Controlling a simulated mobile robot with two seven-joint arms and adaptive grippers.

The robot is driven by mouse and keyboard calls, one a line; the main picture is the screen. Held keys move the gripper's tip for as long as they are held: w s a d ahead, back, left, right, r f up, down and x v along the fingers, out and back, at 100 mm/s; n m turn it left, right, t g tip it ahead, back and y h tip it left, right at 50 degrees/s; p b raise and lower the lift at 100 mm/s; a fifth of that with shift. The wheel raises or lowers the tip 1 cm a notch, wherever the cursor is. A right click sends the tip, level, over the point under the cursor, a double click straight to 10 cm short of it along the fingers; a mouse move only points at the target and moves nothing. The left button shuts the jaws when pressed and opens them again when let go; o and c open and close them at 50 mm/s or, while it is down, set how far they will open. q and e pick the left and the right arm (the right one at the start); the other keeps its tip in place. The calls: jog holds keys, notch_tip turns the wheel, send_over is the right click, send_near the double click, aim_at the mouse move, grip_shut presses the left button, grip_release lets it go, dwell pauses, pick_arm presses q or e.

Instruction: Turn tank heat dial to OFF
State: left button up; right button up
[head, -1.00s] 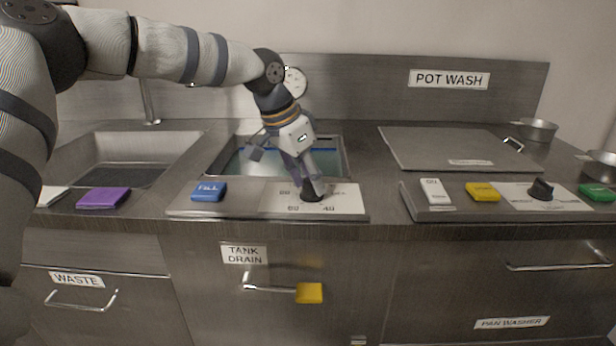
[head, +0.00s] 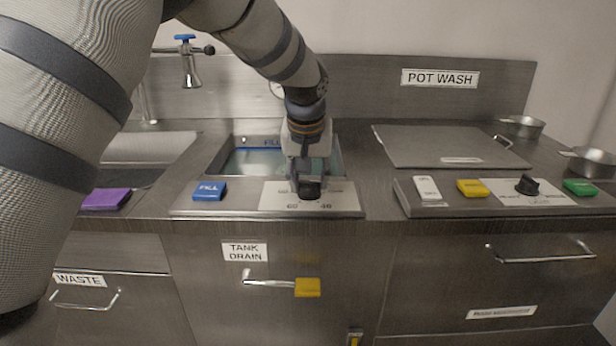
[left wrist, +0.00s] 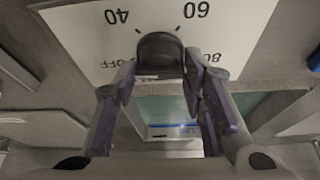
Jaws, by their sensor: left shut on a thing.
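The tank heat dial (head: 311,190) is a dark knob on a white plate (head: 345,197) at the front of the sink counter. In the left wrist view the dial (left wrist: 159,48) sits between my fingertips, with 40, 60, 80 and OFF printed around it, upside down. The 80 and OFF are partly covered by my fingers. My left gripper (head: 308,178) comes down from above and is shut on the dial; its fingers (left wrist: 159,78) flank it in the wrist view. I cannot tell which mark the dial points to. My right gripper is out of view.
A yellow-ended drain handle (head: 307,287) sticks out below.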

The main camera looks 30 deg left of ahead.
pick_arm(q)
jog(key=shift+w+d+n+g+y, duration=0.1)
jog(key=shift+n+g+y, duration=0.45)
jog(key=shift+n, duration=1.35)
jog(key=shift+f, duration=0.1)
jog(key=o, duration=1.2)
jog(key=shift+c, duration=0.2)
jog(key=v, duration=1.2)
jog(key=shift+d, duration=0.1)
